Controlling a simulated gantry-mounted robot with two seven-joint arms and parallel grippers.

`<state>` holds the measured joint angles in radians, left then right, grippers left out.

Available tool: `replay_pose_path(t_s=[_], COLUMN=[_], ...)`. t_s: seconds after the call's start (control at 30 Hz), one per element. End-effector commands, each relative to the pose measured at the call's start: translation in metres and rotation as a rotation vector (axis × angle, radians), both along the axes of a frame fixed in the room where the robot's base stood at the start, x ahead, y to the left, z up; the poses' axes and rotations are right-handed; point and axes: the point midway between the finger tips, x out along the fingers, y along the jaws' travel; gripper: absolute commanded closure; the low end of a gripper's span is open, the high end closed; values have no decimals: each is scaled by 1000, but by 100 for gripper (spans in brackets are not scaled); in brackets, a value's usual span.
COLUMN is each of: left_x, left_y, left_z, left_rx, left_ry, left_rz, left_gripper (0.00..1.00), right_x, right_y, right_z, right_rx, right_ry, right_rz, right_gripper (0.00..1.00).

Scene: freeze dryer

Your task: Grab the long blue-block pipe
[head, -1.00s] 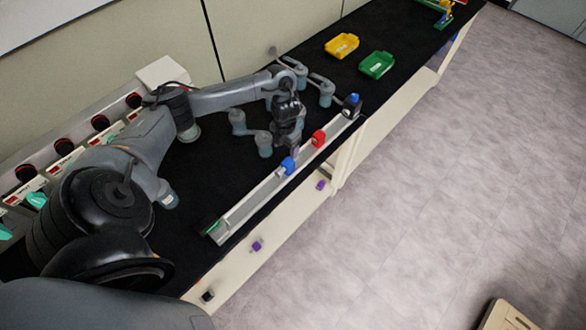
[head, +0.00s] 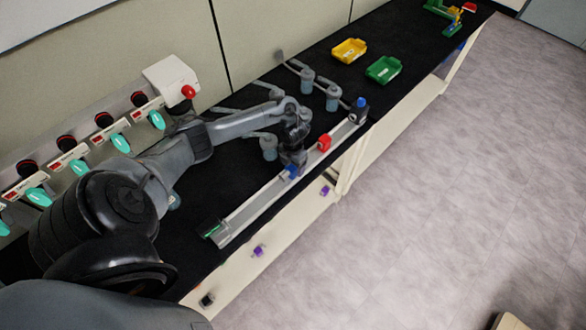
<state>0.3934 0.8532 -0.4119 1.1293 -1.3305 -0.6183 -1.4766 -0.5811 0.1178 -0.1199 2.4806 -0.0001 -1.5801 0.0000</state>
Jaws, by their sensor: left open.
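A small blue block (head: 291,172) sits on a long pale rail (head: 255,205) that runs along the front edge of the black table. A red block (head: 324,143) sits further up the rail, and a dark piece with a blue top (head: 361,104) stands at its far end. My left gripper (head: 292,162) is open, right above the blue block and partly covering it. I cannot tell whether its fingers straddle or touch the block. Any pipe under the block is too small to make out. My right gripper is not in view.
Grey pipes with cylinders (head: 332,98) lie behind the rail. A yellow tray (head: 349,51) and a green tray (head: 384,69) stand further back. Several teal-handled valves (head: 121,143) line the left panel.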

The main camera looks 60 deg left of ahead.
Motion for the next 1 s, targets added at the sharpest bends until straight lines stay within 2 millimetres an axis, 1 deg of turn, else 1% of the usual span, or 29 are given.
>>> replay_pose_path(t_s=[0.1, 0.33, 0.77, 0.8, 1.0], left_x=[0, 0, 0, 0, 0], left_y=[0, 0, 0, 1, 0], left_z=[-6, -7, -7, -6, -6], left_rx=[1, 1, 1, 1, 2], left_ry=[0, 0, 0, -1, -2], left_rz=[0, -1, -1, -1, -1], left_gripper=[28, 28, 94, 96, 96], right_x=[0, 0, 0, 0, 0], right_y=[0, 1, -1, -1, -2], right_z=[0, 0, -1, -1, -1], right_rx=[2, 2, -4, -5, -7], right_ry=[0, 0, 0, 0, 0], right_rz=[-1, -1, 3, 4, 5], right_gripper=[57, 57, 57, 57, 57])
